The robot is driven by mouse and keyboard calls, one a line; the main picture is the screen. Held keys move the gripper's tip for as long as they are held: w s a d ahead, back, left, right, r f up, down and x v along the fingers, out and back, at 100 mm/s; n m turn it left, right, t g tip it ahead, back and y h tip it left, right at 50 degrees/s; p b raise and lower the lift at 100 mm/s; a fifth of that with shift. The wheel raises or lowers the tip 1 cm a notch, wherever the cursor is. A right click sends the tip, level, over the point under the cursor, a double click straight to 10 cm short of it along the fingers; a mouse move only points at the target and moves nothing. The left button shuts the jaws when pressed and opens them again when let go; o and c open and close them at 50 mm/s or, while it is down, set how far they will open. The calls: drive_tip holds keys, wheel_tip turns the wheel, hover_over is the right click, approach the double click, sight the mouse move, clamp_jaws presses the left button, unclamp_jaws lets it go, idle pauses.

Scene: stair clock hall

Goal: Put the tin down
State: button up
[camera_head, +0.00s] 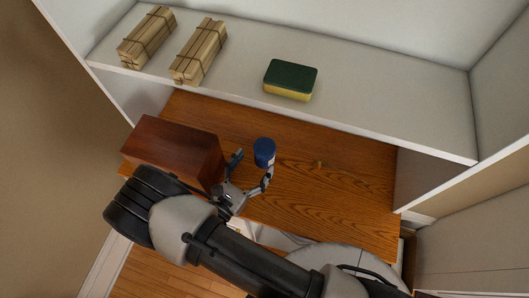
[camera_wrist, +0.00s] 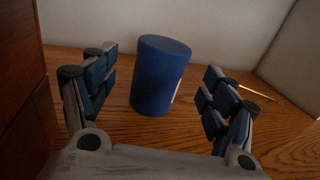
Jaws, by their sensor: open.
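The tin is a blue cylinder (camera_head: 264,152) with a white patch on its side, standing upright on the wooden surface. In the wrist view the tin (camera_wrist: 160,76) is between and just beyond the fingers, with visible gaps on both sides. My gripper (camera_head: 252,174) is open and empty, low over the wood and in front of the tin. Its fingers also show in the wrist view (camera_wrist: 158,98), spread wide apart. The tin's far side is hidden.
A red-brown wooden box (camera_head: 176,150) stands close to the left of my gripper. A white shelf (camera_head: 375,90) above holds two tied bundles (camera_head: 147,37) (camera_head: 199,51) and a green and yellow sponge (camera_head: 290,79). A thin yellowish item (camera_wrist: 257,93) lies right of the tin. The wooden surface (camera_head: 350,205) is mostly clear to the right.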

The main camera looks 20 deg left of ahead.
sight(265, 150)
drive_tip(key=shift+w+d+b, duration=0.15)
drive_tip(key=shift+w+b, duration=0.05)
drive_tip(key=shift+w, duration=0.8)
drive_tip(key=shift+w+d+b, duration=0.2)
drive_tip(key=shift+w+b, duration=0.05)
drive_tip(key=shift+w, duration=0.8)
drive_tip(key=shift+w+d+b, duration=0.15)
drive_tip(key=shift+w+b, duration=0.05)
drive_tip(key=shift+w, duration=0.8)
drive_tip(key=shift+c, duration=0.4)
drive_tip(key=c, duration=1.2)
drive_tip(key=shift+c, duration=0.7)
drive_tip(key=shift+r, duration=0.1)
